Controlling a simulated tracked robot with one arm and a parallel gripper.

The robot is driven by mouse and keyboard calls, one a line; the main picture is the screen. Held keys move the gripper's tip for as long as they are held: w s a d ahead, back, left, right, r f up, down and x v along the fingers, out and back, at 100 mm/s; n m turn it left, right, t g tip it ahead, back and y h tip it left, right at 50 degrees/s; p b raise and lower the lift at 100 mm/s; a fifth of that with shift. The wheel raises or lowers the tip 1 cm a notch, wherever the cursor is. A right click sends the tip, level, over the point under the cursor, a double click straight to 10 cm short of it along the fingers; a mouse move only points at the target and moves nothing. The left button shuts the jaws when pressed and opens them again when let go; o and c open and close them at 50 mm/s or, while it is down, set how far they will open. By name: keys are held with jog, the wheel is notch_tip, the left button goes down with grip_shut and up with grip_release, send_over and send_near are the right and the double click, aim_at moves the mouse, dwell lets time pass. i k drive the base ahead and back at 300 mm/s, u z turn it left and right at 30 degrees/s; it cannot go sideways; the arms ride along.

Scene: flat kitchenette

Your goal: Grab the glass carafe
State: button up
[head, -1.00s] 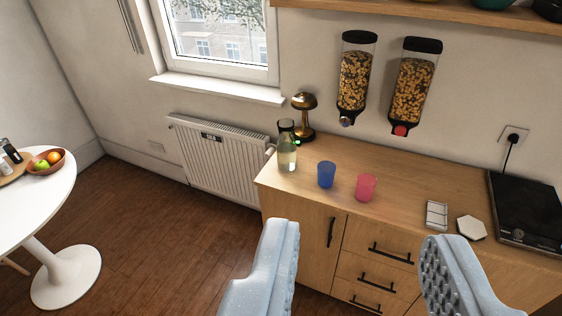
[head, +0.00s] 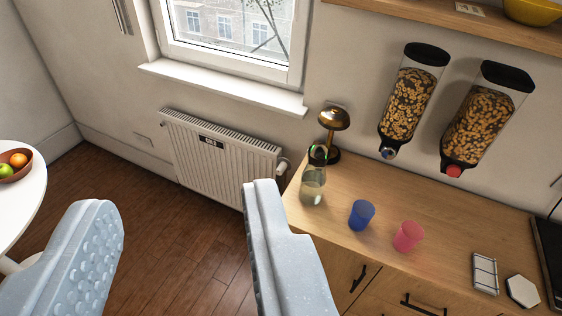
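The glass carafe (head: 313,186) stands upright near the left end of the wooden counter, in front of a small lamp. It is clear, with pale liquid inside and a dark top. My gripper (head: 178,200) is open and empty, its two light blue fingers spread wide in the foreground. The carafe is beyond and to the right of the right finger, outside the gap between the fingers. The gripper is apart from it.
A gold lamp (head: 333,122) stands close behind the carafe. A blue cup (head: 361,214) and a pink cup (head: 408,236) stand to its right. Cereal dispensers hang above the counter. A radiator (head: 222,155) is left of the counter; a white round table (head: 30,205) is at far left.

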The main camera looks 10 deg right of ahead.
aim_at(314, 179)
jog(key=z, duration=0.15)
jog(key=i, duration=1)
jog(key=z, duration=0.45)
